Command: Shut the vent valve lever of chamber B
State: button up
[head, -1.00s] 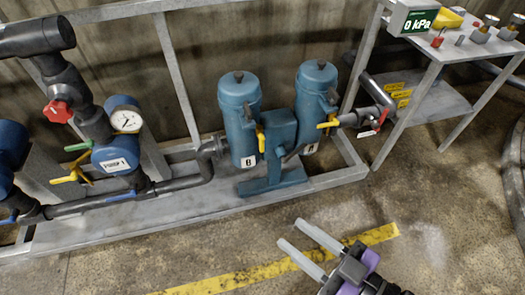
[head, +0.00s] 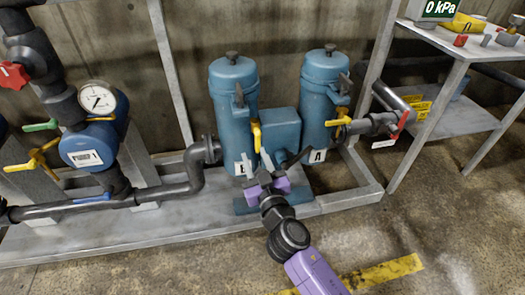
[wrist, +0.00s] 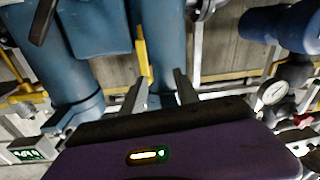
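Chamber B (head: 232,112) is the left blue cylinder in the head view; my gripper partly covers its label. Its yellow vent valve lever (head: 257,136) points down on the chamber's right side. In the wrist view the yellow lever (wrist: 142,52) stands upright in the picture, just beyond the left fingertip. My gripper (head: 260,164) is low in front of chamber B, below the lever in the head view. In the wrist view its two fingers (wrist: 160,76) are apart with nothing held between them. I cannot tell whether a finger touches the lever.
Chamber A (head: 318,100) stands to the right, with its own yellow lever (head: 338,121). A blue box (head: 281,128) sits between the chambers. Pump 1 (head: 88,146) and its gauge are at left. A metal table (head: 455,52) is at right.

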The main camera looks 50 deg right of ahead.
aim_at(258, 144)
jog(key=w+d+m, duration=0.1)
jog(key=d, duration=0.1)
jog(key=w+d+f, duration=0.1)
jog(key=w+d, duration=0.1)
jog(key=w+d+m+g+h+p, duration=0.1)
jog(key=w+d, duration=0.1)
jog(key=shift+w+d+f+m, duration=0.1)
jog(key=shift+d+f+m, duration=0.1)
jog(key=shift+m, duration=0.1)
dwell(0.4)
grip_shut()
dwell(1.2)
